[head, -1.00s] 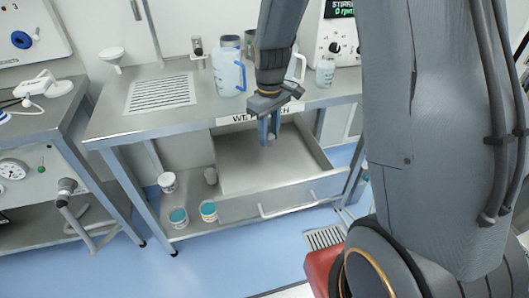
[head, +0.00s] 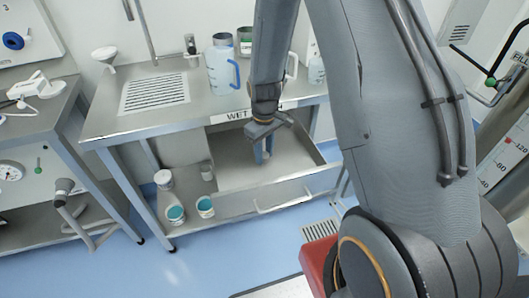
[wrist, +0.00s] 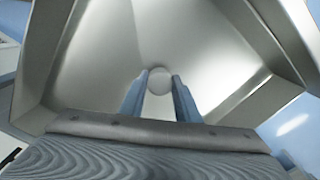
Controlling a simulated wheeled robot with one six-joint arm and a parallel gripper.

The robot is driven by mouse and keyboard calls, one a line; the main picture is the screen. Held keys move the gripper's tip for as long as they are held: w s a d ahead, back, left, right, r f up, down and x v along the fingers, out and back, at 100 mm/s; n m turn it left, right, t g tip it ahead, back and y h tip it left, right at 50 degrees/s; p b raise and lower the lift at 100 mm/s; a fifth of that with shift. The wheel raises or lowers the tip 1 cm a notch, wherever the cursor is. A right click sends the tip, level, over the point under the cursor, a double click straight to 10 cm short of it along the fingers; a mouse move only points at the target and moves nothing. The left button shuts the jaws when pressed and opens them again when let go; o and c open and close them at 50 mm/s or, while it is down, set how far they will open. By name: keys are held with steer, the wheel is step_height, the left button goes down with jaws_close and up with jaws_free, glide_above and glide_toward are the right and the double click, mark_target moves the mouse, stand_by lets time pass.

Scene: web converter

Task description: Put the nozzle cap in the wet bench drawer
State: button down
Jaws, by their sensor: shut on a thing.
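The wet bench drawer (head: 285,194) is pulled open below the bench top, and its inside looks empty apart from my gripper. My gripper (head: 263,158) points down into the drawer, below the level of the bench top. In the wrist view my gripper (wrist: 160,95) has its two blue fingers shut on a small pale round piece, the nozzle cap (wrist: 159,80). The drawer floor (wrist: 200,40) shows behind it. In the head view the cap is too small to make out clearly between the fingers. I cannot tell if the cap touches the drawer floor.
A measuring jug (head: 221,70) and a bottle (head: 317,68) stand on the bench top (head: 200,112). Several white jars with teal contents, such as one jar (head: 205,206), sit on the lower shelf left of the drawer.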

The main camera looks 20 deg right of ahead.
steer(key=shift+f, duration=0.1)
steer(key=c, duration=1.3)
jaws_free()
steer(key=shift+c, duration=0.2)
step_height(320, 180, up, 12)
steer(key=b, duration=0.2)
steer(key=s+r+m, duration=0.2)
steer(key=s+m, duration=0.1)
steer(key=s, duration=0.5)
steer(key=s+r+m, duration=0.2)
steer(key=s, duration=0.7)
steer(key=shift+m+t, duration=0.3)
steer(key=shift+m, duration=0.1)
